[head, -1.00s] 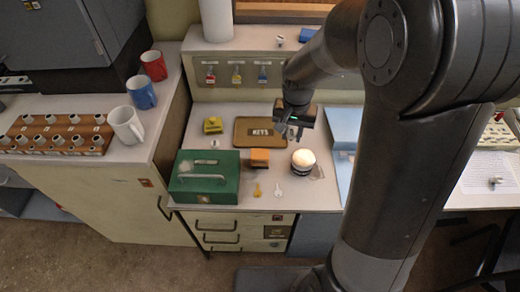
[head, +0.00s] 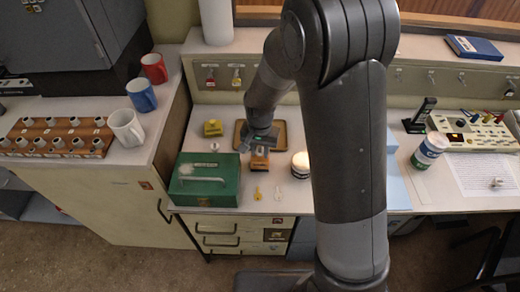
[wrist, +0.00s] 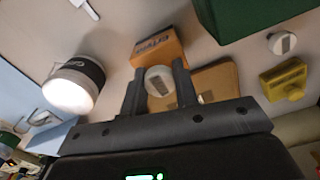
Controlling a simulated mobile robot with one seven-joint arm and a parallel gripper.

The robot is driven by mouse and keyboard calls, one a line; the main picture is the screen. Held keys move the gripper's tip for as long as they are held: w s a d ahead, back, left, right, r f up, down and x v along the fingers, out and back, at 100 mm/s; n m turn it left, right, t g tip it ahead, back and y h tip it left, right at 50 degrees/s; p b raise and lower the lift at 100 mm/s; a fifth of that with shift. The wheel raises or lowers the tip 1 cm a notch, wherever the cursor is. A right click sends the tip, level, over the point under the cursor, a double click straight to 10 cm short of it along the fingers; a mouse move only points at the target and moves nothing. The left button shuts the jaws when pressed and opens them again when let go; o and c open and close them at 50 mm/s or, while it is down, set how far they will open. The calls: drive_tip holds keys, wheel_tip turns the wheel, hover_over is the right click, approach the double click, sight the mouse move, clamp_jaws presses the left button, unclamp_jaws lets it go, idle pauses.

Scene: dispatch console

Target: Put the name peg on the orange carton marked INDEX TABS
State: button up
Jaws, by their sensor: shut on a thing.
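My gripper (wrist: 158,82) is shut on a pale round name peg (wrist: 159,80) with a grey label strip on its face. The orange carton (wrist: 157,45) lies just beyond the fingertips in the wrist view, with dark lettering that I cannot read surely. In the head view my gripper (head: 257,146) is low over the back of the orange carton (head: 259,163), partly covering it. The peg cannot be made out there. I cannot tell whether the peg touches the carton.
A green box (head: 205,182) stands left of the carton and a white jar with a dark band (head: 300,165) right. A brown tray (head: 281,136) lies behind. A yellow block (head: 213,128) and another pale round piece (head: 214,147) are back left. Two keys lie in front.

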sight(260, 149)
drive_tip(key=shift+f, duration=0.1)
drive_tip(key=o, duration=0.9)
drive_tip(key=shift+o, duration=0.2)
wheel_tip(260, 149, up, 12)
drive_tip(key=s+d+r+n+t, duration=0.1)
drive_tip(key=s+d+r+t, duration=0.2)
drive_tip(key=s+d+r, duration=0.65)
drive_tip(key=s+d+r+n+t, duration=0.1)
drive_tip(key=s+d+r+t, duration=0.1)
drive_tip(key=s+d+r, duration=0.4)
drive_tip(key=s, duration=0.4)
drive_tip(key=shift+s+d+r+n+t, duration=0.2)
drive_tip(key=shift+s+d+n+t, duration=0.05)
drive_tip(key=shift+n+t, duration=0.05)
